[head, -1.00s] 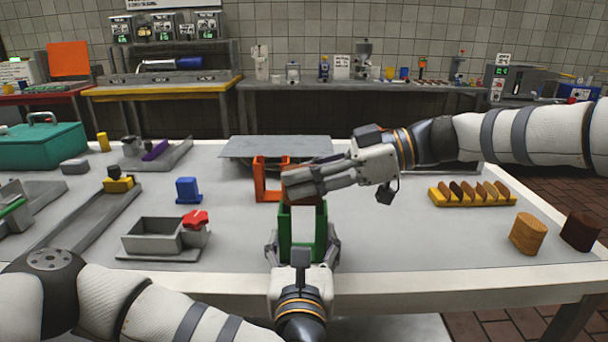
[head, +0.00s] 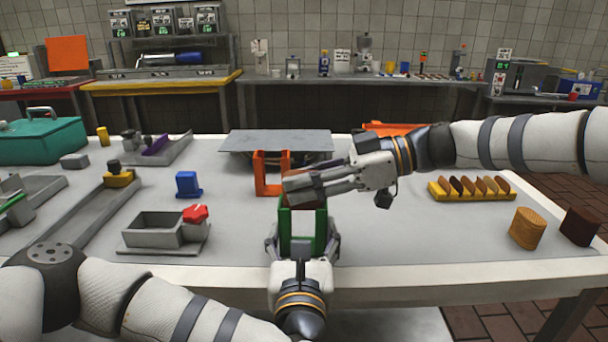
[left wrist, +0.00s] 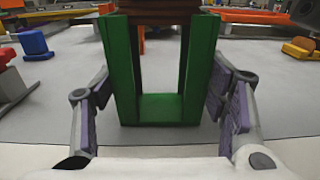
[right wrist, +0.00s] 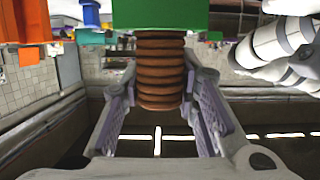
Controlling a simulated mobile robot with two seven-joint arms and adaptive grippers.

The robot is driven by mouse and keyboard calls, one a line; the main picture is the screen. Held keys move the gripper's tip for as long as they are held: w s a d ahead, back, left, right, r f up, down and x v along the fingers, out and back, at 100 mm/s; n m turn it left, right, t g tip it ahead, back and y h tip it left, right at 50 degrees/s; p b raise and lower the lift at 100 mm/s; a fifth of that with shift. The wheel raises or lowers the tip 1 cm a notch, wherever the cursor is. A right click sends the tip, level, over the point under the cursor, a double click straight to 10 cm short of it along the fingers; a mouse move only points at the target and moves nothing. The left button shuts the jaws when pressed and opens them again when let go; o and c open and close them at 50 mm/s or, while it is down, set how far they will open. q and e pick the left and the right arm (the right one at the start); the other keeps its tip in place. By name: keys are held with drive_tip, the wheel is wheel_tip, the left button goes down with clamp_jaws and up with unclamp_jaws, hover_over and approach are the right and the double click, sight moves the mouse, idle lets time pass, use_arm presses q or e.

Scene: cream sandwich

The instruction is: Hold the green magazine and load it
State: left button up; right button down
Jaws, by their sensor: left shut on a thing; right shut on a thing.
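The green magazine (head: 303,246) stands upright at the table's front edge, its two side walls and floor clear in the left wrist view (left wrist: 122,72). My left gripper (head: 303,240) is shut around its sides. My right gripper (head: 292,190) is shut on a stack of brown ridged biscuits (right wrist: 160,72) at the magazine's top. In the left wrist view the stack's lower end (left wrist: 160,16) sits between the magazine's upper walls. Open space shows below it, down to the magazine floor. My right fingers hide most of the stack in the head view.
An orange U-shaped holder (head: 268,188) stands just behind the magazine. A yellow rack of biscuits (head: 472,196) and tan and dark stacks (head: 527,230) are on the right. A grey bin with a red knob (head: 160,232) and a blue piece (head: 187,185) are on the left.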

drive_tip(key=shift+f, duration=1)
drive_tip(key=c, duration=1.2)
unclamp_jaws()
drive_tip(key=v, duration=1.2)
drive_tip(key=shift+f, duration=0.1)
use_arm(q)
drive_tip(key=o, duration=1.3)
drive_tip(key=shift+o, duration=0.2)
